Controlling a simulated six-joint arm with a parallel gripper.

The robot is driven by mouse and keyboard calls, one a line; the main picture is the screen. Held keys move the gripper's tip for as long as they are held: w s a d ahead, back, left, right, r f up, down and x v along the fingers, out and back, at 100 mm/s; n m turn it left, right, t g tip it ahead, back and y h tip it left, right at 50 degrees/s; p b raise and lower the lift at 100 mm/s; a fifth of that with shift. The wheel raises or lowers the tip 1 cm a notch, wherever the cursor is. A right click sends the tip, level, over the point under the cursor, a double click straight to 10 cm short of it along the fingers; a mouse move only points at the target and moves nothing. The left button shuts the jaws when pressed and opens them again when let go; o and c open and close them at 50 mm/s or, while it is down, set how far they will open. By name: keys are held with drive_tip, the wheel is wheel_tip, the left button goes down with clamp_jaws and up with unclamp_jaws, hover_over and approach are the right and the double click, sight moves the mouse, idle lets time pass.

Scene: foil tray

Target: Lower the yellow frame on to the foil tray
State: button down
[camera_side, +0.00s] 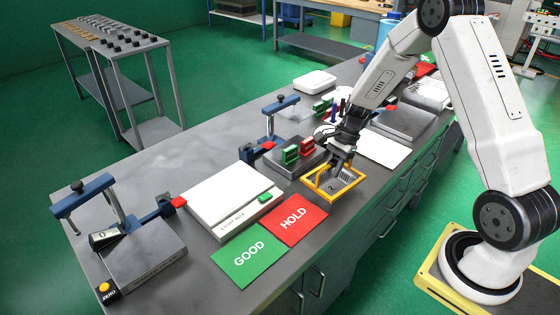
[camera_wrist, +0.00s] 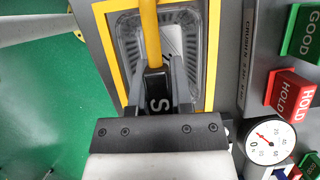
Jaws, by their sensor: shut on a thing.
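The yellow frame (camera_side: 319,190) is below my gripper (camera_side: 338,160) near the front edge of the grey bench. It also shows in the wrist view (camera_wrist: 213,50), with a yellow bar running to a black block marked S (camera_wrist: 157,88). My gripper (camera_wrist: 157,96) is shut on that black grip of the frame, one finger on each side. The silver foil tray (camera_wrist: 127,42) shows inside the frame's outline in the wrist view; in the side view, the tray (camera_side: 346,180) also shows within it. I cannot tell whether frame and tray touch. The fingers and grip hide part of the tray.
Red HOLD (camera_side: 293,219) and green GOOD (camera_side: 249,257) mats lie left of the frame, beside a white light box (camera_side: 225,200). A round dial (camera_wrist: 268,141) is near my gripper's right.

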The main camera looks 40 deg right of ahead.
sight(331, 189)
drive_tip(key=shift+f, duration=1.75)
idle(1.6)
drive_tip(key=shift+c, duration=2.2)
unclamp_jaws()
drive_tip(key=shift+v, duration=3.9)
drive_tip(key=shift+s+a+r+n, duration=0.2)
drive_tip(key=shift+a+r+n, duration=0.1)
drive_tip(key=shift+a+n, duration=0.25)
drive_tip(key=s+a+r+n+t+h, duration=0.1)
drive_tip(key=s+a+r+n+h, duration=0.1)
drive_tip(key=s+a+n, duration=0.3)
drive_tip(key=s+a+r+n+t+h, duration=0.1)
drive_tip(key=s+a+r+n+h, duration=0.1)
drive_tip(key=s+a+n, duration=0.4)
drive_tip(key=a+r+n, duration=0.1)
drive_tip(key=a+n, duration=0.3)
drive_tip(key=n, duration=0.3)
